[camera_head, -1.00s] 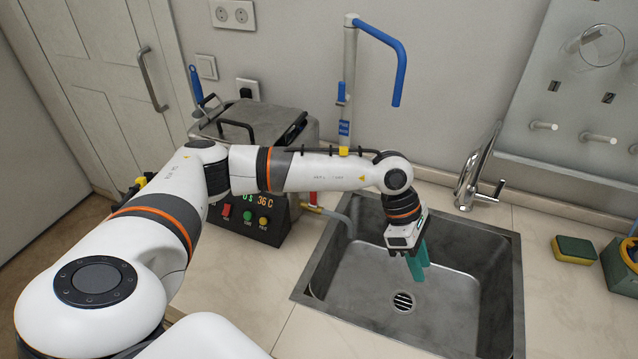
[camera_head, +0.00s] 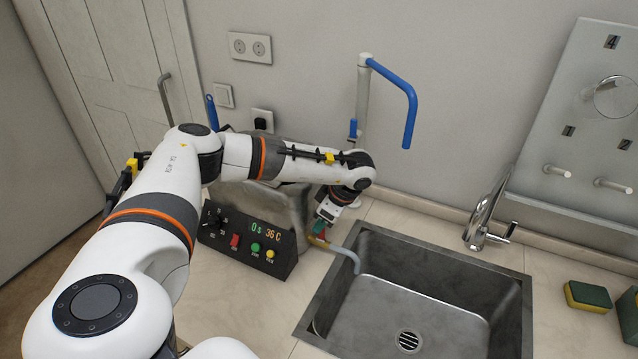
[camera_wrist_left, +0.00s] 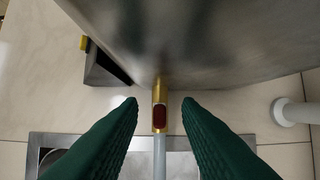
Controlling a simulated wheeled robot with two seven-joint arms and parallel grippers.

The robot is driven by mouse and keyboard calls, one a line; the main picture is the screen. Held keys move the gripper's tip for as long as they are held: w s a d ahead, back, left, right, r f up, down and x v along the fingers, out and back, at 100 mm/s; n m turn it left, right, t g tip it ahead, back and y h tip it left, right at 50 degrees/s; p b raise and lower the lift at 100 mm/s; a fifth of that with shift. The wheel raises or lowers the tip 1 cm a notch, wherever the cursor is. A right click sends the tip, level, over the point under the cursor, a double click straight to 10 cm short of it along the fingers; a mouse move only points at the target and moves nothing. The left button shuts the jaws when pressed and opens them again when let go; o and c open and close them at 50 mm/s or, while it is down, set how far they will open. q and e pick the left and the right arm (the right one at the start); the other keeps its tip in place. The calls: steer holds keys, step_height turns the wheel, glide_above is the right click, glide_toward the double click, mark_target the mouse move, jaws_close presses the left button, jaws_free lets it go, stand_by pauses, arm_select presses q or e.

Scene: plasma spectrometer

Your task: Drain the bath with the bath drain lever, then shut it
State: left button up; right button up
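The bath is a grey metal box (camera_head: 262,205) on the counter behind its control panel (camera_head: 248,238), partly hidden by my left arm. Its smooth metal side fills the top of the left wrist view (camera_wrist_left: 215,40). A brass drain valve (camera_wrist_left: 159,88) comes out low on that side. The red bath drain lever (camera_wrist_left: 159,116) lies in front of the valve in the left wrist view. My left gripper (camera_head: 319,229) is at the valve; its green fingers (camera_wrist_left: 160,104) are open, one each side of the lever, with visible gaps. The gripper mostly hides the lever in the head view.
A grey hose (camera_head: 346,254) runs from the valve into the steel sink (camera_head: 440,255). A faucet (camera_head: 485,215) and a sponge (camera_head: 588,296) are to the right. A blue-tipped stand (camera_head: 362,95) rises behind my left wrist. The sink is empty.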

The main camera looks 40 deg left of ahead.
mark_target(319, 237)
arm_select(q)
steer(key=shift+p+x, duration=0.35)
steer(key=shift+x, duration=1.4)
jaws_close()
